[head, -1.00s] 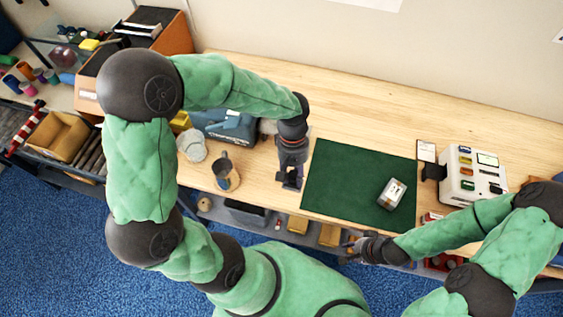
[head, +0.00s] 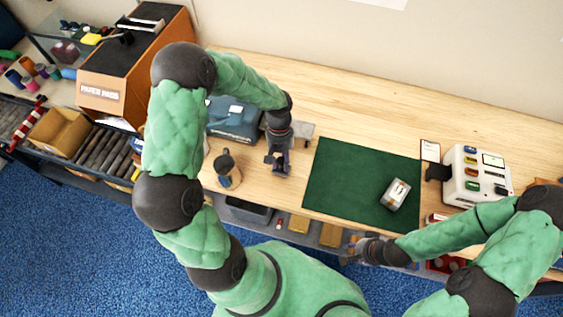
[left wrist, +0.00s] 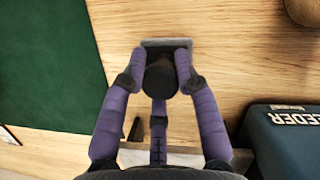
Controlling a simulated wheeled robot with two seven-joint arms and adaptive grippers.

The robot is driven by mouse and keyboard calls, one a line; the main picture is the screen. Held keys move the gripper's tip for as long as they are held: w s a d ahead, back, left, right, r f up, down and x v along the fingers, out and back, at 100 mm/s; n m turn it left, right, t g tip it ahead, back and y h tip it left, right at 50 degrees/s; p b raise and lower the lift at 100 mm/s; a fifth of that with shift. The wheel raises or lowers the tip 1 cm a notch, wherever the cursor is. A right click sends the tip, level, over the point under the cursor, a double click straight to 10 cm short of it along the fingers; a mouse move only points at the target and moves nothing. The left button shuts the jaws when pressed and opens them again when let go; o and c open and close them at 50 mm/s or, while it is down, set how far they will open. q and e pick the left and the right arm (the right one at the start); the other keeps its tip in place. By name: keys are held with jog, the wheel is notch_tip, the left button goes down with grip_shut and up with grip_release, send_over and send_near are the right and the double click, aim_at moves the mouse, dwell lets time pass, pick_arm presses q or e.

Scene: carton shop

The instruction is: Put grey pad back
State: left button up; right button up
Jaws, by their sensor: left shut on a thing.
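My left gripper (head: 278,165) is over the wooden bench, left of the green mat. In the left wrist view its purple fingers (left wrist: 161,62) close around a dark rounded part, and the edge of a flat grey pad (left wrist: 165,43) shows just beyond the fingertips. The fingers hide most of the held pad, and I cannot tell whether it touches the bench. My right gripper (head: 362,250) is low at the bench's front edge, below the green mat; its fingers are too small to read.
The green mat (head: 335,185) carries a small light device (head: 395,194). An orange cabinet (head: 105,97) stands far left. The bench's back strip is clear.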

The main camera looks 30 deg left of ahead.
pick_arm(q)
jog(key=shift+f, duration=0.5)
jog(key=shift+f, duration=0.1)
jog(key=o, duration=1)
jog(key=p+v, duration=0.1)
jog(key=v, duration=1.1)
jog(key=shift+d, duration=0.1)
